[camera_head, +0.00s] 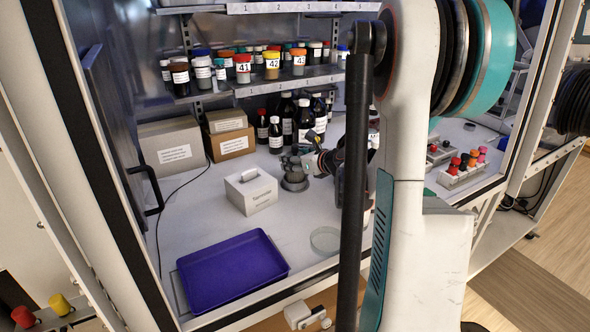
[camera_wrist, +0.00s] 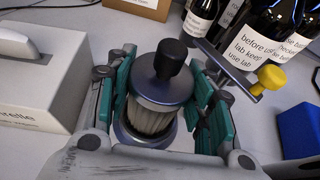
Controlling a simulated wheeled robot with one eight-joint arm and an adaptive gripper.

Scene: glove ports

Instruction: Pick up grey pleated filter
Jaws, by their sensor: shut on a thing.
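The grey pleated filter (camera_wrist: 152,121) stands upright between the fingers in the wrist view, with a grey metal cap and a black knob on top and pale pleats below. Its lower end sits at a round grey metal ring; I cannot tell whether it is raised from it. My gripper (camera_wrist: 160,105) has its teal-padded fingers closed on the filter from both sides. In the head view my gripper (camera_head: 322,160) is at the filter, which is mostly hidden there, above a round grey base (camera_head: 294,182).
A white tissue box (camera_head: 250,191) stands close on the left. Dark labelled bottles (camera_head: 305,120) stand right behind. A yellow-handled valve (camera_wrist: 270,77) is near the right finger, and a blue block (camera_wrist: 298,130) lies further right. A purple tray (camera_head: 232,270) and glass dish (camera_head: 325,240) are in front.

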